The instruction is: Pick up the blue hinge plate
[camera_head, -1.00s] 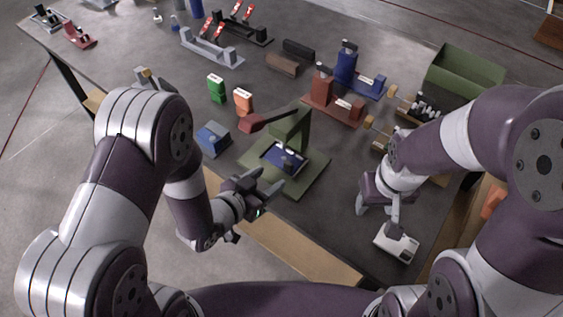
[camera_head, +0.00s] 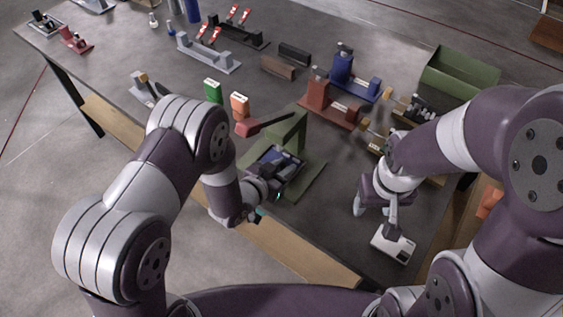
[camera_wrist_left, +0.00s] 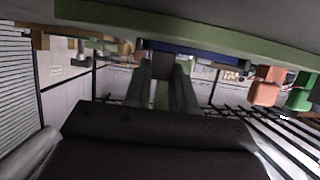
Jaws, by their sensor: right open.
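The blue hinge plate (camera_head: 289,157) lies on the green press fixture (camera_head: 309,183), partly hidden by my left gripper. My left gripper (camera_head: 284,176) is at the plate. In the left wrist view, its fingers (camera_wrist_left: 162,85) stand apart on either side of a small grey-brown block, in front of a blue strip (camera_wrist_left: 205,52). I see no clear contact there. My right gripper (camera_head: 377,209) is open at the table's right front, just above a white device (camera_head: 393,246).
Red (camera_head: 330,105) and blue (camera_head: 352,83) fixtures and a green bin (camera_head: 458,73) stand farther back. Bare table lies right of the fixture.

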